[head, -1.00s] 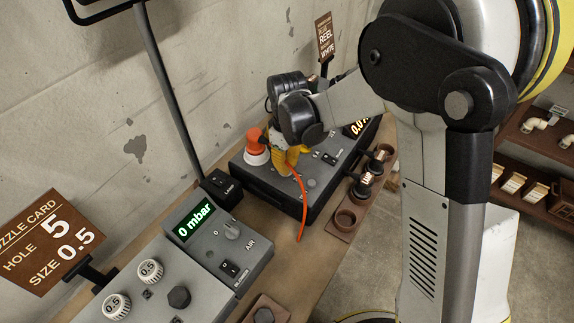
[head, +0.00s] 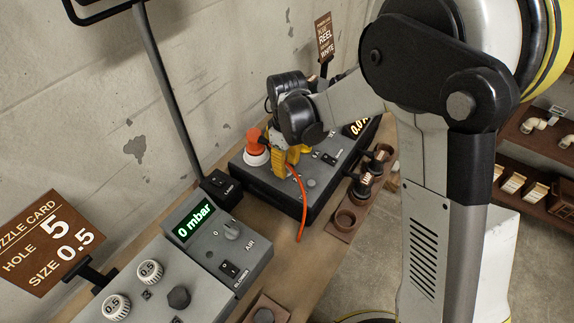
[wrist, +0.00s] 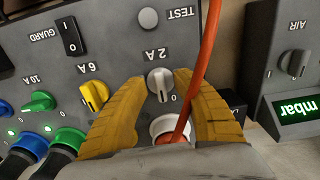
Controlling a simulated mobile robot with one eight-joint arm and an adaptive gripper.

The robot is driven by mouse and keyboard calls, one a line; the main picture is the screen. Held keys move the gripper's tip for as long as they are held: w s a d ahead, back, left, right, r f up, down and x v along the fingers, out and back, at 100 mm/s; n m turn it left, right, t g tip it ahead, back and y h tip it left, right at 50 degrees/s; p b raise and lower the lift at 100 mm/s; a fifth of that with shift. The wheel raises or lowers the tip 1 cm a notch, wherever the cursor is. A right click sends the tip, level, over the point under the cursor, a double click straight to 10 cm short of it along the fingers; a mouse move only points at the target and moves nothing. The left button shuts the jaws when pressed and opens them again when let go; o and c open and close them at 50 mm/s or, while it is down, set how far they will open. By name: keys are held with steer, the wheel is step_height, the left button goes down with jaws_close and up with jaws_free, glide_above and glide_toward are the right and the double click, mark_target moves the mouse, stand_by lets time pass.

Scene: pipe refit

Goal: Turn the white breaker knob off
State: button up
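The white breaker knob (wrist: 160,84) is on the grey panel under the 2A label in the wrist view. Its ridge stands roughly upright in the picture, with a 0 mark to its lower right. My gripper (wrist: 162,76) has its two yellow fingers on either side of the knob, with a narrow gap showing on each side. The fingers look open, not pressed on it. In the head view my gripper (head: 288,165) is low over the dark breaker box (head: 262,184), and it hides the knob there.
An orange cable (wrist: 205,60) runs up past the right finger from a white-ringed socket (wrist: 170,124). A yellow knob (wrist: 94,95) and a green knob (wrist: 42,101) lie to the left. The grey air box (head: 215,240) stands nearer on the bench.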

mark_target(287, 166)
step_height(287, 166, up, 12)
stand_by(0.4)
stand_by(0.3)
steer(key=s+d+r+m+t, duration=0.2)
steer(key=s+d+m+t, duration=0.1)
steer(key=s+d+m, duration=0.2)
steer(key=s+d+r+m+t, duration=0.3)
steer(key=s+d+m+t, duration=0.1)
steer(key=s+d, duration=0.6)
steer(key=s+m, duration=0.1)
steer(key=s, duration=0.1)
steer(key=shift+s+r+m, duration=0.15)
steer(key=shift+s+m, duration=0.15)
